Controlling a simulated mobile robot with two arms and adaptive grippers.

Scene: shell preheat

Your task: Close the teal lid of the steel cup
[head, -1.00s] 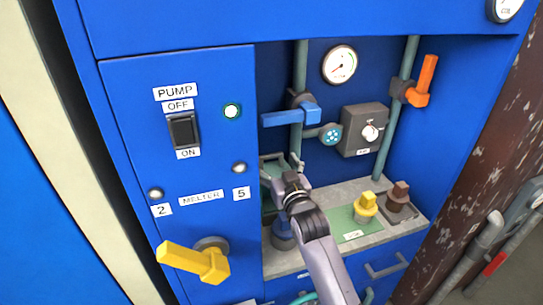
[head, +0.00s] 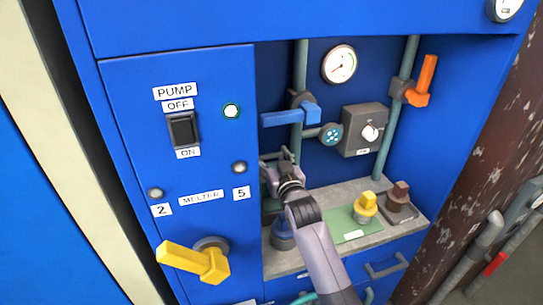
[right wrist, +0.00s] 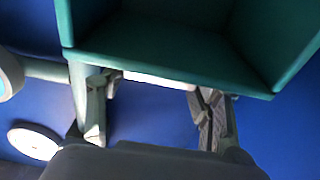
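My right gripper (head: 277,162) reaches into the recess of the blue cabinet, beside the edge of the left panel. In the right wrist view, its two fingers (right wrist: 154,108) are wide apart with nothing clearly held between them. A teal, hollow, box-like piece (right wrist: 165,55) fills the top of that view, just beyond the fingertips; it looks like the lid, but I cannot be sure. Whether the fingers touch it I cannot tell. In the head view my gripper and the panel edge hide most of this spot, and I cannot make out the steel cup. My left gripper is not in view.
A blue valve handle (head: 283,118) sits just above my right gripper. A blue knob (head: 283,236) stands below it on the grey counter. A yellow knob (head: 366,206) and a brown knob (head: 399,195) stand to the right. A yellow lever (head: 193,260) sticks out of the left panel.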

